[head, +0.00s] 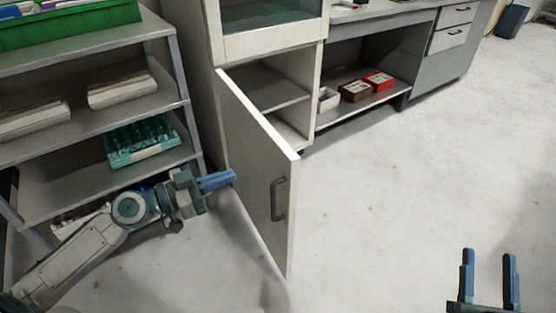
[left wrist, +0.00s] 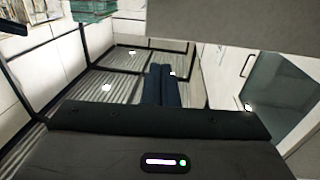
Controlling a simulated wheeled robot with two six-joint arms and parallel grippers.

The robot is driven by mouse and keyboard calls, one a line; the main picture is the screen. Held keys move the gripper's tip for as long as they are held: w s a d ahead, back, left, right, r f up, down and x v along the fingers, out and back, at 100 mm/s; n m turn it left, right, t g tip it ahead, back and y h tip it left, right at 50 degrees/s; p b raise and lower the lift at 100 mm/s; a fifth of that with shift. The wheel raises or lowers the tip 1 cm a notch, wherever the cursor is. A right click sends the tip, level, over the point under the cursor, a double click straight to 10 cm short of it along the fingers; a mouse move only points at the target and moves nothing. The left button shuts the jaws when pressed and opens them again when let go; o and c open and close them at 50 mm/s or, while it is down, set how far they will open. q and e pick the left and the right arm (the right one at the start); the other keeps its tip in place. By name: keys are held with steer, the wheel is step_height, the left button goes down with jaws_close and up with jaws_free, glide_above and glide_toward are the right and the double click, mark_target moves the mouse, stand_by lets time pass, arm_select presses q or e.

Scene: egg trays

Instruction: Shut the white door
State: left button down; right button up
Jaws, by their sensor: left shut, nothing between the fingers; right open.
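The white door (head: 252,165) of the low cabinet stands wide open in the head view. It is hinged at its left and swung out towards me. Its dark handle (head: 278,199) sits near the free edge, on the face turned to me. My left gripper (head: 226,180) is shut and empty, left of the door, with its tips close to that face; I cannot tell if they touch. Its closed blue fingers (left wrist: 162,85) also show in the left wrist view. My right gripper (head: 488,270) is open and empty over the floor at lower right.
A grey shelf rack (head: 90,119) stands at left, near my left arm, holding a green egg tray (head: 143,157) and pale boxes. Right of the open cabinet is a desk with red and brown boxes (head: 378,81) on its low shelf. The floor (head: 400,180) right of the door is clear.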

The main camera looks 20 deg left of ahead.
mark_target(285, 156)
arm_select(q)
steer(key=p+x, duration=0.3)
steer(key=x, duration=0.8)
steer(key=shift+w+d, duration=0.15)
steer(key=shift+w, duration=0.05)
steer(key=shift+w+d+f, duration=0.1)
steer(key=shift+w+d, duration=0.3)
arm_select(e)
steer(key=s+f+g, duration=0.2)
steer(key=f+g, duration=0.3)
steer(key=f, duration=0.3)
steer(key=s+a+f+m+g, duration=0.1)
steer(key=s+f+g, duration=0.2)
steer(key=f+g, duration=0.3)
steer(key=shift+a+f, duration=0.15)
steer(key=shift+f, duration=1.45)
